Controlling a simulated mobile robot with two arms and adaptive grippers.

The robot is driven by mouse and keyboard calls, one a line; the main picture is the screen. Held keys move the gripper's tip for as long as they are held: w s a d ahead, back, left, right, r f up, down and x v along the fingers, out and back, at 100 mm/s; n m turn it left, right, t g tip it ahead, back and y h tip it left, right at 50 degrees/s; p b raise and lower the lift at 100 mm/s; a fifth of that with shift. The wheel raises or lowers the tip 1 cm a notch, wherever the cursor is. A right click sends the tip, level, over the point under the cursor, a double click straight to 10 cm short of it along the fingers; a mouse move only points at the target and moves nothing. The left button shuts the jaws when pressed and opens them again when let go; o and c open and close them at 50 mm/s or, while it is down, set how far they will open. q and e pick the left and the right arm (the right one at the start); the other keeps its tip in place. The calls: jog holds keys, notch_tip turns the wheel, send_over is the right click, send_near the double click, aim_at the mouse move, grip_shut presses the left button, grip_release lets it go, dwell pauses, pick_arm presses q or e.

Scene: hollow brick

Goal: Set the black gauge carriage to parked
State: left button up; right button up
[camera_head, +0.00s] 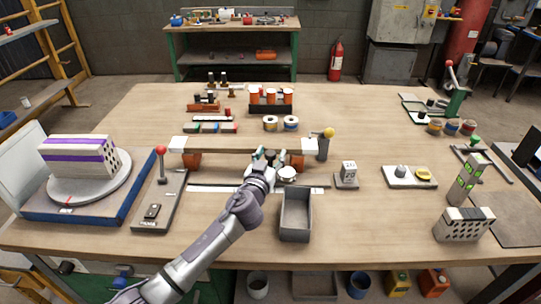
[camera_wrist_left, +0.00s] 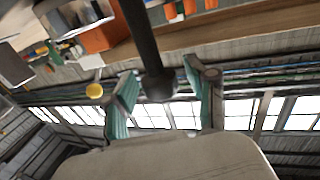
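My left gripper (camera_head: 264,160) reaches in from the left to the right part of a long pale beam on orange supports (camera_head: 191,160). In the left wrist view its teal-lined fingers (camera_wrist_left: 165,97) are spread apart. A dark post with a wider round end (camera_wrist_left: 158,84) shows between them, with gaps visible on both sides. It looks like part of the black gauge carriage, but I cannot be sure. In the head view the gripper hides most of that spot. A white graduated strip (camera_head: 225,189) lies in front of the beam. My right gripper is not in view.
A grey post with a yellow ball (camera_head: 323,146) stands at the beam's right end; the ball also shows in the left wrist view (camera_wrist_left: 94,90). A red-knobbed lever (camera_head: 161,165) stands left. An empty grey tray (camera_head: 296,224) sits in front. A striped block (camera_head: 80,157) rests on a turntable.

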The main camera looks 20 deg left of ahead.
pick_arm(q)
grip_shut()
jog(key=s+a, duration=0.1)
jog(key=a, duration=0.5)
jog(key=s+a+p, duration=0.1)
jog(key=s+a, duration=0.1)
jog(key=a, duration=0.4)
jog(key=s+a+p, duration=0.1)
jog(key=s+a, duration=0.1)
jog(key=a, duration=0.3)
jog(key=shift+s+a, duration=0.1)
jog(key=shift+a, duration=0.3)
jog(key=shift+o, duration=1)
grip_release()
jog(key=shift+s+f, duration=0.1)
jog(key=shift+s, duration=0.4)
jog(key=s, duration=0.6)
jog(key=shift+s, duration=0.25)
